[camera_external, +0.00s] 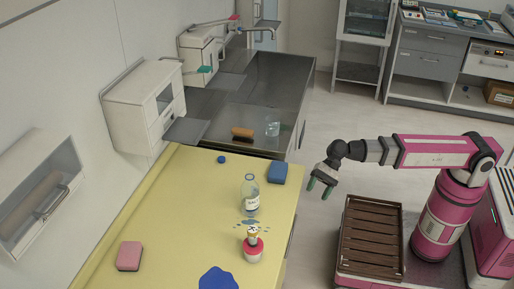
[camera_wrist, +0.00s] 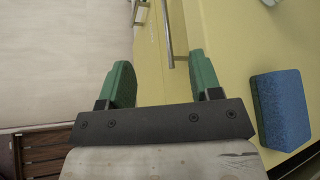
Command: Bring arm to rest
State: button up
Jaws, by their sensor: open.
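My arm is pink and grey and stretches left from its base on the right in the external view. My gripper (camera_external: 320,187) hangs over the gap between the yellow table and the brown slatted crate, holding nothing. In the wrist view my gripper (camera_wrist: 162,82) shows two green fingertips set wide apart with nothing between them. The floor and the yellow table edge lie below them. A blue sponge (camera_wrist: 282,108) lies on the table to the right of the fingers; it also shows in the external view (camera_external: 278,172).
The slatted crate (camera_external: 371,237) sits on my base. Behind, a brush (camera_external: 242,133) and a glass (camera_external: 272,126) stand on a dark counter.

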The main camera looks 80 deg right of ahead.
jog(key=s+d+f+n+g+h, duration=0.1)
jog(key=s+d+f+n+h, duration=0.2)
jog(key=d+f, duration=0.7)
jog(key=s+d+f+n+g+h, duration=0.1)
jog(key=s+d+f+n+h, duration=0.2)
jog(key=d+f+n, duration=0.3)
jog(key=s+d+f+n+g+h, duration=0.1)
jog(key=s+d+f+n+h, duration=0.3)
jog(key=d+f, duration=1)
jog(key=d+n+h, duration=0.1)
jog(key=d, duration=0.3)
jog(key=shift+f+n, duration=0.3)
jog(key=shift+f, duration=0.1)
